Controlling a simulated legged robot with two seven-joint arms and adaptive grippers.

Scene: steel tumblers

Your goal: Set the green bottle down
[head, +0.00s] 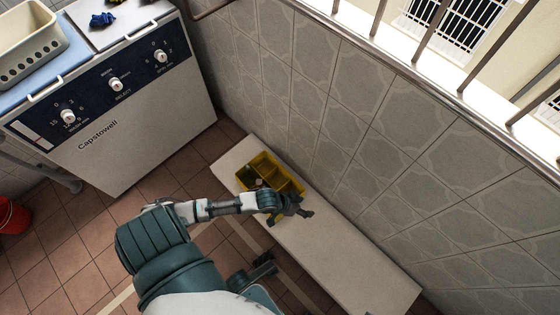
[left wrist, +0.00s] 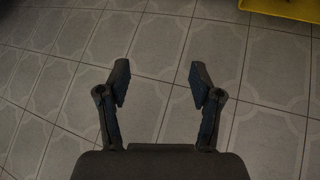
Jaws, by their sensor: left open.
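I cannot make out a green bottle for certain in either view. A yellow divided crate (head: 291,185) stands on the pale bench (head: 345,262), with small dark and pale contents too small to identify. My left gripper (head: 304,213) is over the bench just beside the crate's near right side. In the left wrist view my left gripper (left wrist: 159,80) has its two fingers wide apart with nothing between them. The crate's yellow edge (left wrist: 285,9) shows at that view's top right. My right gripper is not seen.
A tiled wall (head: 340,130) runs behind the bench, below a barred window. A white twin-tub washing machine (head: 150,135) stands at upper left, with a beige basket (head: 28,45) on it. A red bucket (head: 12,215) is at far left. The bench's right part is clear.

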